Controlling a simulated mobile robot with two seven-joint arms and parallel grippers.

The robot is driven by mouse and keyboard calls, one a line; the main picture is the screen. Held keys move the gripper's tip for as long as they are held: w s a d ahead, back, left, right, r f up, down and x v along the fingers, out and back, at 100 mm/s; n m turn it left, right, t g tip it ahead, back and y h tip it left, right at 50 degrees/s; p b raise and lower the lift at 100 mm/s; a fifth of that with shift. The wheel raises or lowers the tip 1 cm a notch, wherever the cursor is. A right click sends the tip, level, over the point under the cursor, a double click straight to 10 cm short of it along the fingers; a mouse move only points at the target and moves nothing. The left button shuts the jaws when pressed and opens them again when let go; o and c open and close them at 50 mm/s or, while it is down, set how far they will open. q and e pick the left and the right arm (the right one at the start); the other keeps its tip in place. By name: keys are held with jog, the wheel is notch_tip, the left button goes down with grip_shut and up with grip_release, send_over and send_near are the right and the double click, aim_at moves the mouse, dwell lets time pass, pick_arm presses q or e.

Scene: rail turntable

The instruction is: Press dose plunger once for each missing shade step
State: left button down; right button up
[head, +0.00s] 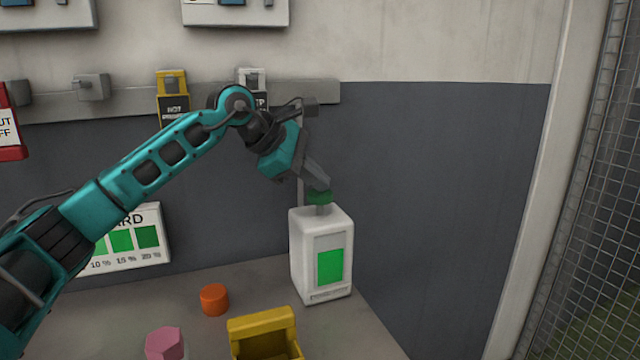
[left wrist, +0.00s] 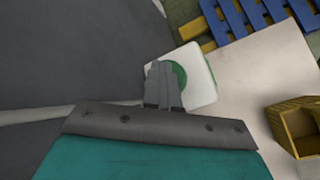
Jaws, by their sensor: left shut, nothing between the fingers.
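A white dispenser (head: 301,250) stands upright at the back right of the table, with a bright green window (head: 330,266) on its front. Its green plunger cap (head: 320,197) is on top. My left gripper (head: 319,183) is shut and empty, its fingertips right at the cap; I cannot tell whether they touch. In the left wrist view the shut fingers (left wrist: 162,72) cover part of the green cap (left wrist: 181,74) on the white dispenser top (left wrist: 201,85). A shade card (head: 140,240) with green squares and percent labels stands against the wall, partly hidden by my left arm. My right gripper is not in view.
An orange cylinder (head: 214,299), a pink block (head: 165,343) and a yellow open box (head: 262,325) are on the table (head: 350,335) in front of the dispenser. A wall rail (head: 130,97) with hanging tags runs behind my left arm. Mesh fencing (head: 590,190) is at the right.

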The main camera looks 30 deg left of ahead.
aim_at(315, 193)
pick_arm(q)
jog(key=shift+f, duration=0.25)
jog(key=shift+r+p, duration=1.55)
jog(key=shift+r, duration=0.2)
jog(key=shift+r, duration=0.1)
notch_tip(315, 193, up, 5)
jog(key=p, duration=0.4)
dwell(1.8)
